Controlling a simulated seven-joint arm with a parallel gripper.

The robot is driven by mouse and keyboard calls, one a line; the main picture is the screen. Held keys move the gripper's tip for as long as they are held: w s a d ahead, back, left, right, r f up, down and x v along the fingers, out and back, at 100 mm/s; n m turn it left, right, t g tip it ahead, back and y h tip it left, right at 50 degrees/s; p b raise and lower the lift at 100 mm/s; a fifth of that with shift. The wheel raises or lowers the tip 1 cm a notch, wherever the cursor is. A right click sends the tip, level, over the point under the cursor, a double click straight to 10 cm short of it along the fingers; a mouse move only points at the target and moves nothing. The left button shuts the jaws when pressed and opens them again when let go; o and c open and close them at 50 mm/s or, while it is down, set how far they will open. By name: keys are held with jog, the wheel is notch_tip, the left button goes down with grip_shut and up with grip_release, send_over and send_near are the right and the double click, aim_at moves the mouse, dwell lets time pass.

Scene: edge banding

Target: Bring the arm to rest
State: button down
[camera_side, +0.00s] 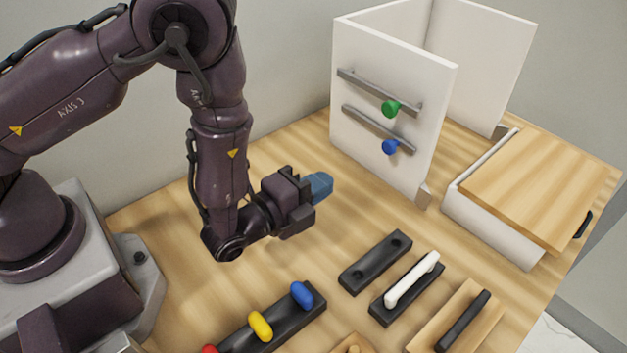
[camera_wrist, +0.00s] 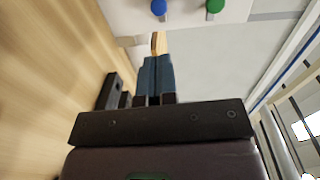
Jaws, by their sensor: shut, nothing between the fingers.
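My gripper (camera_side: 319,185) has blue fingers and hangs above the wooden table, left of the white panel unit. It is level, pointing right toward the panels, and its fingers are closed together with nothing between them. In the wrist view the blue fingers (camera_wrist: 157,75) are pressed side by side. My arm is bent, with the upper links raised and the forearm hanging down.
A white panel (camera_side: 385,165) carries two grey rails with a green knob (camera_side: 390,108) and a blue knob (camera_side: 389,146). A wood-topped white box (camera_side: 535,190) stands right. In front lie a black two-hole block (camera_side: 375,263), a white handle (camera_side: 411,279), a black handle (camera_side: 462,320) and a coloured-peg rack (camera_side: 280,327).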

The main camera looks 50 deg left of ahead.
jog(key=s+f+n+g, duration=0.1)
jog(key=f+g, duration=0.1)
jog(key=s+f+n+g, duration=0.1)
jog(key=f+n+g, duration=0.1)
jog(key=s+f+n+g, duration=0.1)
jog(key=f+g, duration=0.1)
jog(key=f, duration=0.1)
jog(key=shift+d+f+n+g, duration=0.1)
jog(key=shift+d+n+g, duration=0.2)
jog(key=r+n+g, duration=0.1)
jog(key=s+r+n+g, duration=0.1)
jog(key=g, duration=0.1)
jog(key=s+r+n+g+h, duration=0.1)
jog(key=n, duration=0.1)
jog(key=shift+s+d+g, duration=0.15)
jog(key=shift+d+g, duration=0.1)
jog(key=shift+g, duration=0.15)
jog(key=s+a+r+n, duration=0.3)
jog(key=s+a+r, duration=0.1)
jog(key=r, duration=0.5)
jog(key=s+a+r+n, duration=0.3)
jog(key=s+a+r, duration=0.1)
jog(key=r, duration=0.5)
jog(key=s+a+r+n+y, duration=0.1)
jog(key=s+a+r+n, duration=0.2)
jog(key=r, duration=0.7)
jog(key=s+a, duration=0.2)
jog(key=a, duration=0.1)
jog(key=shift+a, duration=0.2)
jog(key=shift+r, duration=0.1)
